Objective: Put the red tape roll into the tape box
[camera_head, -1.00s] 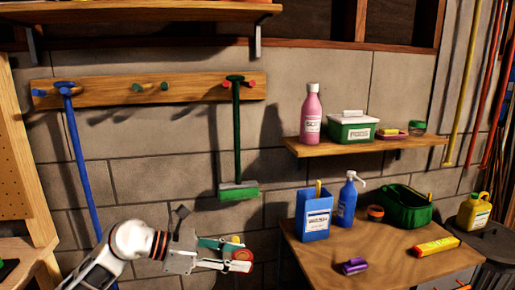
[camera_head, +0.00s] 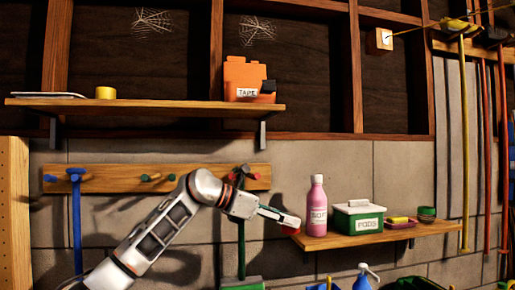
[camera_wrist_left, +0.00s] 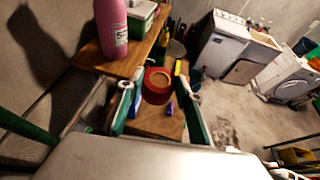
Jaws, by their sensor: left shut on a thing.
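The red tape roll (camera_head: 291,221) is at the tip of my left gripper (camera_head: 277,215), in front of the wall left of the lower shelf. In the left wrist view the red roll (camera_wrist_left: 155,98) shows as a ring between the two green-padded fingers (camera_wrist_left: 158,88), and the gripper is shut on it. The orange tape box (camera_head: 241,73), labelled TAPE, stands on the upper shelf, above and left of the roll. The inside of the box is hidden from this low angle. My right gripper is not in view.
The upper shelf (camera_head: 150,106) also holds a yellow roll (camera_head: 105,92) and a flat pale item; its middle is clear. The lower shelf (camera_head: 350,238) holds a pink bottle (camera_head: 317,208), near the gripper, and a green-and-white pods tub (camera_head: 358,217).

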